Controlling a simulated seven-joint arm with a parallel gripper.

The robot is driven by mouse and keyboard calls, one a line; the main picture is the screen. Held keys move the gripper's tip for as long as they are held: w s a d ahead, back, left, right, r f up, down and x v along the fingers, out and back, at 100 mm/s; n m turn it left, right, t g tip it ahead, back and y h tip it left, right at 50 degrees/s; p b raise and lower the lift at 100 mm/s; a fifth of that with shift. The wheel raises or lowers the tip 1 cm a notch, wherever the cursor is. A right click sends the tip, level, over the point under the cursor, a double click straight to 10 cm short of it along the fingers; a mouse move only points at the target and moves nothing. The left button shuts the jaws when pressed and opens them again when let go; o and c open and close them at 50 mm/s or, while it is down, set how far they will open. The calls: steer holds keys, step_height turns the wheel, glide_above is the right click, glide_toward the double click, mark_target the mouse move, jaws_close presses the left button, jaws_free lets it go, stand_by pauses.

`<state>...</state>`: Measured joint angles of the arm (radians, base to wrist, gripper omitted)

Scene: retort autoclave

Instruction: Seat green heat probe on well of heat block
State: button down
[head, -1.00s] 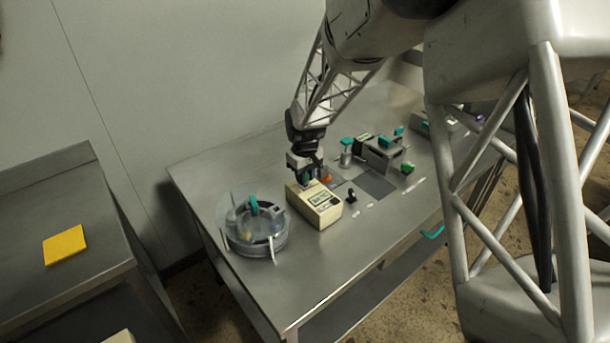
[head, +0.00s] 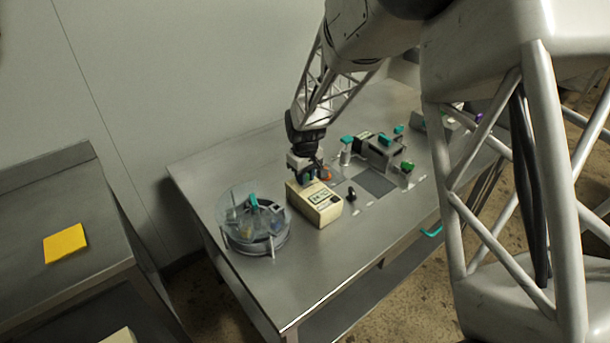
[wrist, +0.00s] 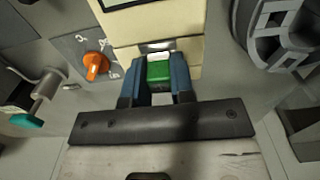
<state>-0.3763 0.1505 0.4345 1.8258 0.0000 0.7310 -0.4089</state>
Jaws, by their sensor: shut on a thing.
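The green heat probe (wrist: 158,72) sits between the two blue fingers of my gripper (wrist: 157,64) in the wrist view, and the gripper is shut on it. Directly ahead of the probe is a cream box with a screen (wrist: 122,30), which looks like the heat block. A pale metal patch, possibly the well, shows at the box's near side; I cannot tell whether the probe touches it. In the head view my gripper (head: 309,178) is low at the back edge of the cream box (head: 316,207), and the probe is hardly visible there.
An orange knob (wrist: 96,66) on a grey panel is left of the fingers in the wrist view. A round clear-walled container (head: 256,228) stands left of the box. A grey apparatus with teal handles (head: 383,152) stands to the right. The table front is clear.

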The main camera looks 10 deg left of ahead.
steer(key=shift+f, duration=0.1)
stand_by(0.7)
steer(key=shift+c, duration=2.4)
jaws_free()
steer(key=shift+r, duration=0.2)
steer(key=shift+r, duration=3.3)
steer(key=shift+d+r, duration=0.1)
